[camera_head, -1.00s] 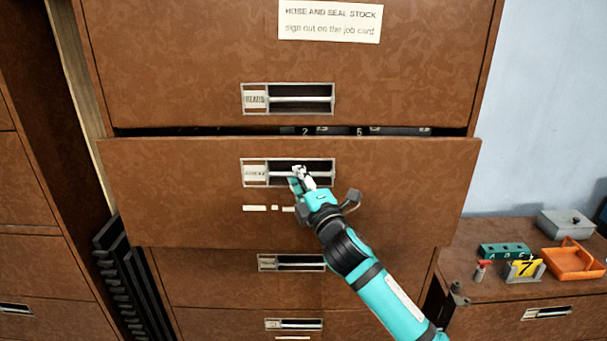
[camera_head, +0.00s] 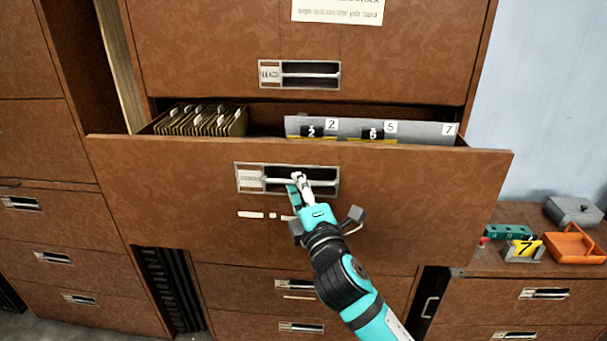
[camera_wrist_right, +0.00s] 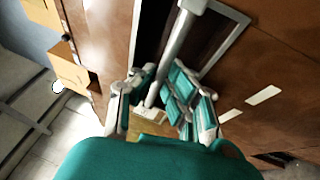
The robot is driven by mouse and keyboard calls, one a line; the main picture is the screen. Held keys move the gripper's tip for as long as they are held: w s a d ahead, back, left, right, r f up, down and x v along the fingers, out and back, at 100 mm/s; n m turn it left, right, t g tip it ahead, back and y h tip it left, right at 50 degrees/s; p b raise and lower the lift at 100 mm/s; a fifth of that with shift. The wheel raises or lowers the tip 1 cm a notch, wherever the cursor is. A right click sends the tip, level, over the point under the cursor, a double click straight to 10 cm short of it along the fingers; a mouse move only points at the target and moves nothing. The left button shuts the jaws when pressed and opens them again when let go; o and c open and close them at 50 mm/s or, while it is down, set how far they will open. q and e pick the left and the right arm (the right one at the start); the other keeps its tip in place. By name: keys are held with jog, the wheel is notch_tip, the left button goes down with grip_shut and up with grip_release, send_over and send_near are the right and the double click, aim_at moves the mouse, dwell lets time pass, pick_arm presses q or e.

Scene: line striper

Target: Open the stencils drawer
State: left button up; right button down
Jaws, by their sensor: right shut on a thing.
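The stencils drawer (camera_head: 420,190) is a brown drawer pulled out from its cabinet. Folders with tabs (camera_head: 205,121) and grey numbered stencil plates (camera_head: 370,130) show inside it. Its handle (camera_head: 255,178) is a metal bar in a recessed frame with a label at its left. My right gripper (camera_head: 299,180) is shut on the handle bar. In the right wrist view the bar (camera_wrist_right: 172,60) runs between the fingers of the gripper (camera_wrist_right: 163,100). The left gripper is not in view.
A drawer with a paper notice (camera_head: 338,8) is shut above, and shut drawers (camera_head: 240,285) lie below. At right a low cabinet carries an orange tray (camera_head: 574,246), a yellow number 7 piece (camera_head: 524,248), a teal block (camera_head: 508,232) and a grey box (camera_head: 574,210).

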jog(key=s+p, duration=0.1)
jog(key=s, duration=0.7)
jog(key=c, duration=1.7)
grip_release()
jog(key=shift+o, duration=0.2)
jog(key=v, duration=1.2)
